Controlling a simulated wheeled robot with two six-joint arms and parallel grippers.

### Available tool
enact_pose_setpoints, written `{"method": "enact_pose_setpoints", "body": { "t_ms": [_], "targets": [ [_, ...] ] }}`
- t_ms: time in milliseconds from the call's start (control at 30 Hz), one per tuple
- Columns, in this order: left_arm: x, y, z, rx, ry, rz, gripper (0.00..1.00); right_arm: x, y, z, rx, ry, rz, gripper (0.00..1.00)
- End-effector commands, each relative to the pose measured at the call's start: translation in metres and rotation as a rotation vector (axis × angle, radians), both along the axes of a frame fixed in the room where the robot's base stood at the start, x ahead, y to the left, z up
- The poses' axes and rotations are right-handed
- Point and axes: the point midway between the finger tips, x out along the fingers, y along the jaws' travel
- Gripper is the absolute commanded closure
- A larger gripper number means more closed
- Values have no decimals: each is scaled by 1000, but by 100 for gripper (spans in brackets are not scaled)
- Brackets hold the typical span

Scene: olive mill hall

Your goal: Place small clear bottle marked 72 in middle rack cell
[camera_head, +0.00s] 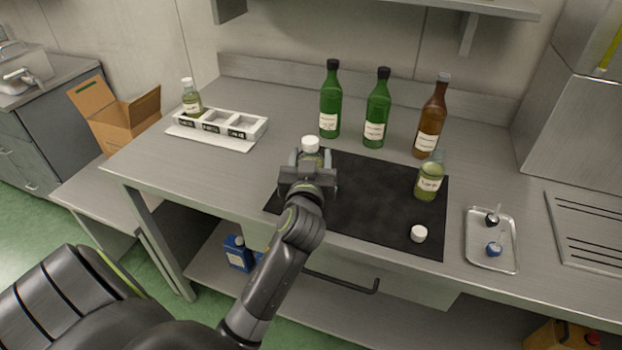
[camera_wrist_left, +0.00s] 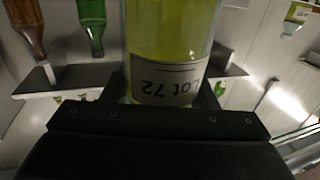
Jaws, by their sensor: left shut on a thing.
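My left gripper (camera_head: 308,168) is shut on a small clear bottle (camera_wrist_left: 172,45) of yellow-green liquid. Its label reads "Lot 72", upside down in the left wrist view. In the head view my gripper hides most of this bottle, and its white cap (camera_head: 310,144) shows above the jaws. The bottle is over the left edge of the dark mat; I cannot tell its height. The white rack (camera_head: 232,140) stands to the left. A similar capped bottle (camera_head: 191,100) is in its left cell; the middle and right cells look empty. My right gripper is not in view.
On the dark mat (camera_head: 370,205) stand an open small bottle (camera_head: 429,181) and a loose white cap (camera_head: 418,233). Two green bottles (camera_head: 330,104) and a brown bottle (camera_head: 430,122) stand behind. A metal tray (camera_head: 478,252) is at right. The counter between gripper and rack is clear.

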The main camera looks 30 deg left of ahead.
Motion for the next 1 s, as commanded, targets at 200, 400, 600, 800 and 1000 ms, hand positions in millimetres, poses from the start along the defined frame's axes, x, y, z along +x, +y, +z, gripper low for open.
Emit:
{"method": "enact_pose_setpoints", "body": {
  "t_ms": [200,400,600,800,1000],
  "targets": [
    [0,0,-33,0,1,-1,81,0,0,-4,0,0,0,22],
    [0,0,-45,1,-3,-2,81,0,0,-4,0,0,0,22],
    [0,0,-44,1,-3,-2,81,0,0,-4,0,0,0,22],
    [0,0,-48,-1,0,-1,38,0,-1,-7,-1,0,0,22],
    [0,0,-48,0,0,-1,25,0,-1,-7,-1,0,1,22]
  ]
}}
